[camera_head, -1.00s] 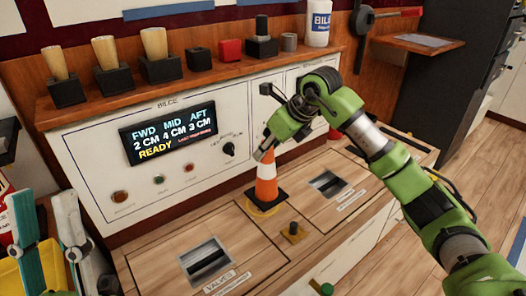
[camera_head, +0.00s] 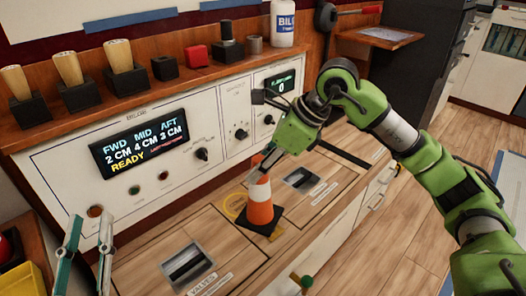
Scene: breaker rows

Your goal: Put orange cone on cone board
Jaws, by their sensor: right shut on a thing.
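The orange cone (camera_head: 260,208) with a white band and black square base is over the wooden counter top. My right gripper (camera_head: 262,168) is shut on its upper part from above. The cone stands nearly upright, just right of a yellow ring marking (camera_head: 235,206) on the wood. I cannot tell whether its base touches the surface. My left gripper (camera_head: 90,222) is at the lower left, open and empty, its two teal fingers apart. I cannot pick out a cone board with certainty.
A bilge panel with a lit display (camera_head: 140,147) and knobs stands behind the counter. Two recessed metal slots (camera_head: 187,265) are in the counter top. A shelf (camera_head: 130,95) holds tools, blocks and a white bottle (camera_head: 284,25). A yellow bin (camera_head: 22,280) is at lower left.

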